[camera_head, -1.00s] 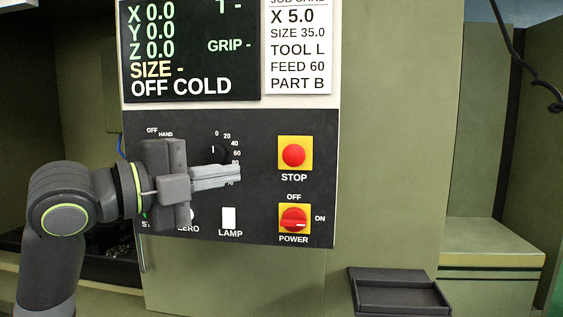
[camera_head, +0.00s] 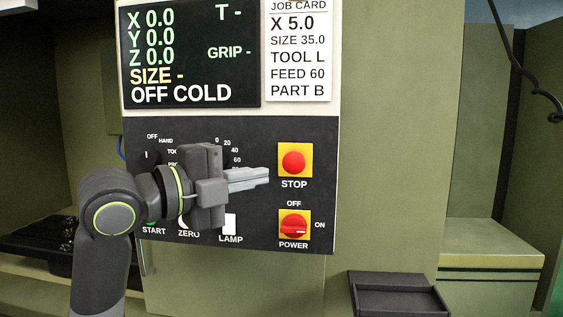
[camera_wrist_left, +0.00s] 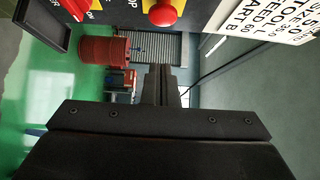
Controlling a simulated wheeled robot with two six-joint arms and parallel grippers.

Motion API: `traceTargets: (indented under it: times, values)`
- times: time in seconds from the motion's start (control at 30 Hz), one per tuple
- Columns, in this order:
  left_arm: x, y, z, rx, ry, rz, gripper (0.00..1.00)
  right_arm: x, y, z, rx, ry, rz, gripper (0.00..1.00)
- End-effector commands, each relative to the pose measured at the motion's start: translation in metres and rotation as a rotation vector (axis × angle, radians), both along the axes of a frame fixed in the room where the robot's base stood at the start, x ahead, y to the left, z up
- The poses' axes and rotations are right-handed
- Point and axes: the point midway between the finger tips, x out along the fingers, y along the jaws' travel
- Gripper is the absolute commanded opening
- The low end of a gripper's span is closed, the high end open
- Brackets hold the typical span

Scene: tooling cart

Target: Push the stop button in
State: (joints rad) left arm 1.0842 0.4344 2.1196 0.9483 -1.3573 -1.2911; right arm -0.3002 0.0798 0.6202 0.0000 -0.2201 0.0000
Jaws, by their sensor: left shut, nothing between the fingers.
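The stop button (camera_head: 293,163) is a round red knob on a yellow square plate, on the dark control panel (camera_head: 262,208). It stands out from its plate in the left wrist view (camera_wrist_left: 162,13), near the top edge. My left gripper (camera_head: 268,174) is shut and empty. Its fingertips point right, just left of the yellow plate in the head view, and look apart from the button. In the left wrist view the closed fingers (camera_wrist_left: 158,72) lie below the button in the picture. My right gripper is not in view.
The red power switch (camera_head: 293,226) sits on a yellow plate below the stop button. The white lamp switch (camera_head: 230,222) is partly behind my gripper. A dark tray (camera_head: 400,300) juts out at the lower right. A cable (camera_head: 525,70) hangs at the upper right.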

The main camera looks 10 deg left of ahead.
Motion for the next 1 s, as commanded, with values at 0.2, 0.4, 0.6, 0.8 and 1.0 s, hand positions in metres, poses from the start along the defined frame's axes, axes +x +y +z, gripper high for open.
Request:
traceTargets:
  times: [0.2,0.4,0.6,0.8,1.0]
  values:
    - [0.020,-0.024,0.002,-0.004,0.004,-0.004,0.00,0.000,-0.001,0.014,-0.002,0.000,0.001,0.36]
    - [0.044,-0.039,0.003,0.000,0.006,0.001,0.00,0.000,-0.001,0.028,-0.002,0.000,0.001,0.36]
    - [0.068,-0.039,0.002,0.000,0.003,0.001,0.00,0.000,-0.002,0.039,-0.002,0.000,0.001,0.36]
    - [0.075,-0.039,0.000,0.001,0.001,0.001,0.00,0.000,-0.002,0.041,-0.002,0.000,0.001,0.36]
    - [0.075,-0.039,-0.001,0.000,0.000,0.001,0.00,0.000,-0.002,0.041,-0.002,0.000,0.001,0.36]
